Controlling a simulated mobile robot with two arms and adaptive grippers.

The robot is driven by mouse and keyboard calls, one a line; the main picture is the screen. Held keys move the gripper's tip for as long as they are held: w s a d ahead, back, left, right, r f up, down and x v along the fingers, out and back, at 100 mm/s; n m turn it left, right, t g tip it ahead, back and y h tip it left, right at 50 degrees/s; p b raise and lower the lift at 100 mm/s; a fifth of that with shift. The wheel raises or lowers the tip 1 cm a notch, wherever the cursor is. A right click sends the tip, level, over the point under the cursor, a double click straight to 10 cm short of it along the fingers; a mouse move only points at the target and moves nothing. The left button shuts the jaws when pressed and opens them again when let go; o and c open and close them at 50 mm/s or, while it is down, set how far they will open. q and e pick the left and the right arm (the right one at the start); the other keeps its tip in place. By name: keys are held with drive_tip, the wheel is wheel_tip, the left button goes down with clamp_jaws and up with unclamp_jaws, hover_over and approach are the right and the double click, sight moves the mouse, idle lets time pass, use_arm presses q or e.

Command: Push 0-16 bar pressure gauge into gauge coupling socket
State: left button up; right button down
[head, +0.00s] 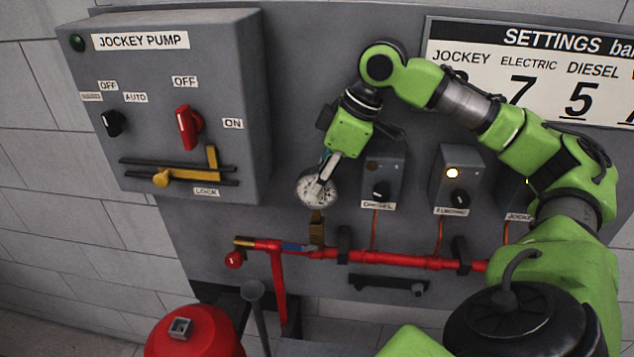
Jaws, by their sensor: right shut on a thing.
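The pressure gauge (311,189) is a round white dial in front of the grey panel, left of the diesel switch box. My right gripper (322,184) reaches down to it from above and is shut on it, with its fingers covering part of the dial. The brass gauge coupling socket (316,229) stands upright on the red pipe just below the gauge. The gauge's lower end is close above the socket; I cannot tell whether they touch. My left gripper is not in view.
The jockey pump box (185,105) sticks out at the left. The diesel switch box (382,178) and electric switch box (457,178) sit right of the gauge. The red pipe (395,259) runs along below, with a small red valve knob (234,260). A red rounded vessel (196,335) stands at the front.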

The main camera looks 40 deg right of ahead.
use_arm(q)
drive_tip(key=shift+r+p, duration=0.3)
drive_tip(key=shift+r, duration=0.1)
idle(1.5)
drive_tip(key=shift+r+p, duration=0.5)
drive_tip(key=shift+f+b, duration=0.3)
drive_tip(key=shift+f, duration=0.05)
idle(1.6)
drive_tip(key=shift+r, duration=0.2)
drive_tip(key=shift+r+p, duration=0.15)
drive_tip(key=shift+p, duration=0.15)
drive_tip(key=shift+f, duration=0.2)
idle(2.1)
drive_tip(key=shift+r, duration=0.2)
